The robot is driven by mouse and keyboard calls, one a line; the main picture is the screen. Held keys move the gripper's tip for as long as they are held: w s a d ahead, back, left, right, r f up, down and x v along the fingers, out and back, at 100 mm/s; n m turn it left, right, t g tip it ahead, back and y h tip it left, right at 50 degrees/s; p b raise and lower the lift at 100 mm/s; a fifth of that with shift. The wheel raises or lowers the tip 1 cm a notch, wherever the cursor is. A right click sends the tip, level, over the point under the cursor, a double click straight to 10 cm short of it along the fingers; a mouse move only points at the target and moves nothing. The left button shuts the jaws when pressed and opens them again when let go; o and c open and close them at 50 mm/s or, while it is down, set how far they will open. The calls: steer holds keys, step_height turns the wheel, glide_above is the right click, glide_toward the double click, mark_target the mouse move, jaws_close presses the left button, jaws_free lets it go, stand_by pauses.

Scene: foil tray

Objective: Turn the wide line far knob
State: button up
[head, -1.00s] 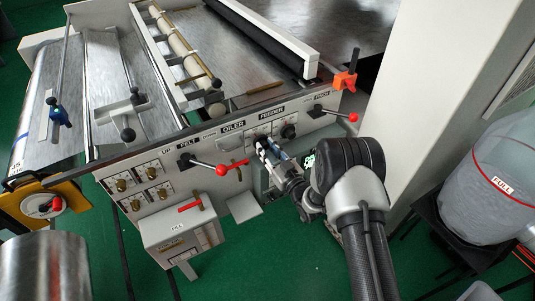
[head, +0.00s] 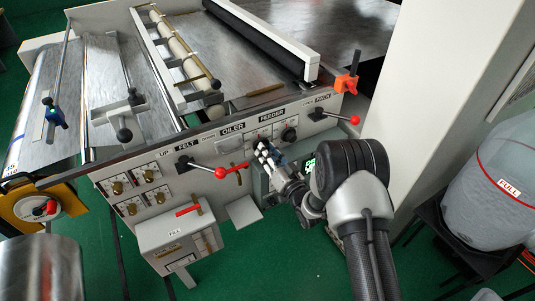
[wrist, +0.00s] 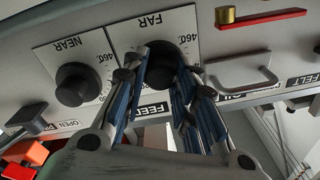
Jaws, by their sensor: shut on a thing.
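The near knob (wrist: 76,84) sits close beside, on its own plate; it also shows in the head view (head: 289,134). A metal handle (wrist: 240,75) is on the other side. A red-ended lever (head: 220,172) and another red-balled lever (head: 354,119) stick out from the panel.

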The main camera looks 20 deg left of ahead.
steer(key=o, duration=1.1)
steer(key=shift+d, duration=0.1)
steer(key=v, duration=1.2)
